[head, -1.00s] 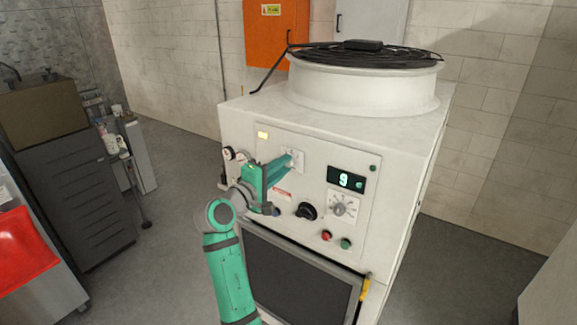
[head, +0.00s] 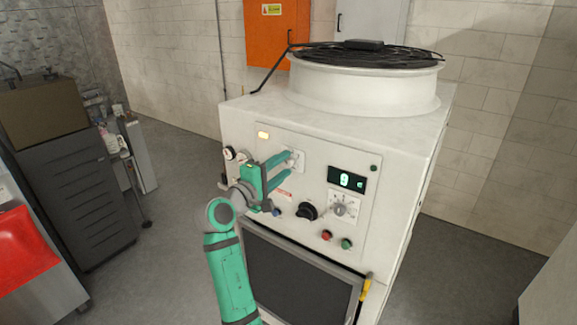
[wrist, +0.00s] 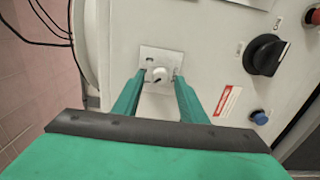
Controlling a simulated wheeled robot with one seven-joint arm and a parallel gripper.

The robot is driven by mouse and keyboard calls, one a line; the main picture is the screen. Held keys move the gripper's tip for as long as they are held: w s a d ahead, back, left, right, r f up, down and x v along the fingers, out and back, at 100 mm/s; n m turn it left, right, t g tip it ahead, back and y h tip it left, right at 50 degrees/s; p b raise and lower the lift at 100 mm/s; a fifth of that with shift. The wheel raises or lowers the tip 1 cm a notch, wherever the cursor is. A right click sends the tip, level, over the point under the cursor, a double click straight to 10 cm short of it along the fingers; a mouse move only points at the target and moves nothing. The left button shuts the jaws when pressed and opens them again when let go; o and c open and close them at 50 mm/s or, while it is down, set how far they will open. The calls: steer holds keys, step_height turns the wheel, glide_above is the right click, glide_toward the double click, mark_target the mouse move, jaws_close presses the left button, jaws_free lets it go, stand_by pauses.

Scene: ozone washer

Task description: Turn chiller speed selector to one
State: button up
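The chiller (head: 400,150) is a large white cabinet with a control panel. A small round white knob (wrist: 158,75) with a dark pointer mark sits on a pale square plate (head: 298,158) at the panel's upper left; I take it as the speed selector. Its markings are too small to read. My gripper (head: 287,164) is open in front of this plate. In the wrist view my gripper (wrist: 161,80) has one finger on each side of the knob, with gaps between. I cannot tell how far the fingertips are from the panel.
The panel also has a black rotary handle (head: 307,211), a grey dial (head: 343,206), a lit display (head: 347,179), and red (head: 326,236) and green (head: 346,244) buttons. Gauges (head: 229,153) stick out at the cabinet's left edge. A dark cabinet (head: 68,170) stands at far left. Floor is clear between.

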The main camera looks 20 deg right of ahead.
steer(key=shift+s, duration=0.1)
steer(key=v, duration=1.1)
